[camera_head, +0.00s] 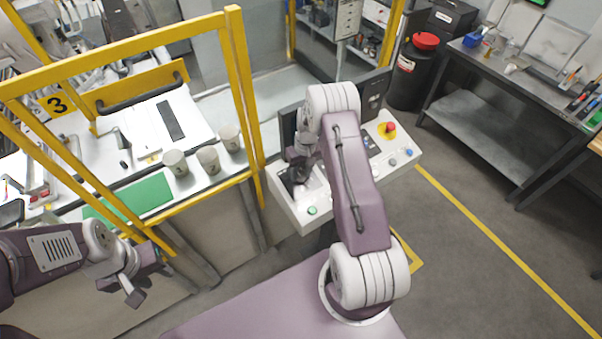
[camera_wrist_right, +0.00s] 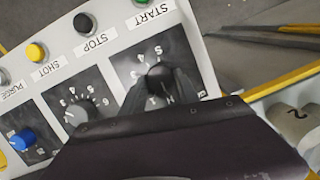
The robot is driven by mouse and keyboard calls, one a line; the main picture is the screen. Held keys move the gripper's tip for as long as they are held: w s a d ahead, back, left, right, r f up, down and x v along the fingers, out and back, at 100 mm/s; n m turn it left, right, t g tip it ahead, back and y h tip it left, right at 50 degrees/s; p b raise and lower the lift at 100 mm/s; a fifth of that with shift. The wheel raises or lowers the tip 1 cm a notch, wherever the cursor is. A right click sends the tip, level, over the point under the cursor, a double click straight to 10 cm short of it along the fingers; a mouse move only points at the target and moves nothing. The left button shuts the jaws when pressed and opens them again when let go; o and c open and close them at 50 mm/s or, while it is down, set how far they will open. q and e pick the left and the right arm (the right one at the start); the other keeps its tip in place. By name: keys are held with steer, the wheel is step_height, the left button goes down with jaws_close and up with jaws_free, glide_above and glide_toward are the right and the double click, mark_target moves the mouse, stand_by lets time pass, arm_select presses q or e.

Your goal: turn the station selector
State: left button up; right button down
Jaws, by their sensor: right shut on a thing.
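The control console (camera_head: 288,207) stands in front of me with a sloped light panel. In the right wrist view, my right gripper (camera_wrist_right: 160,84) is shut on a dark round selector knob (camera_wrist_right: 158,75), with a finger on each side. The knob sits on a dark plate with numbers around it, partly hidden by the gripper. In the head view, my right gripper (camera_head: 299,174) is down at the panel's left part, and my arm covers much of the console. My left gripper (camera_head: 148,277) hangs at the lower left, away from the console; its jaw opening is unclear.
Beside the held knob are a grey dial (camera_wrist_right: 75,115) and a blue knob (camera_wrist_right: 22,139). START, STOP and SHOT buttons line the panel edge. A red emergency button (camera_head: 387,129) is at the right. A yellow guard frame (camera_head: 240,80) and cups (camera_head: 208,159) stand left.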

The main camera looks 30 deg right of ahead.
steer(key=m+b, duration=0.2)
steer(key=shift+d+f+m+y, duration=0.15)
steer(key=shift+m+y, duration=0.15)
steer(key=shift+y, duration=0.1)
steer(key=m+t+b, duration=0.1)
steer(key=m+b, duration=0.1)
steer(key=m, duration=0.2)
steer(key=shift+s+y, duration=0.15)
steer(key=shift+y, duration=0.25)
steer(key=m+t+b, duration=0.1)
steer(key=m+b, duration=0.2)
steer(key=m, duration=0.2)
steer(key=shift+s+d+m, duration=0.1)
steer(key=shift+s+m, duration=0.05)
steer(key=shift+m, duration=0.15)
steer(key=shift+m+t+b, duration=0.5)
steer(key=shift+m+b, duration=0.15)
steer(key=shift+m, duration=0.85)
steer(key=shift+y, duration=0.3)
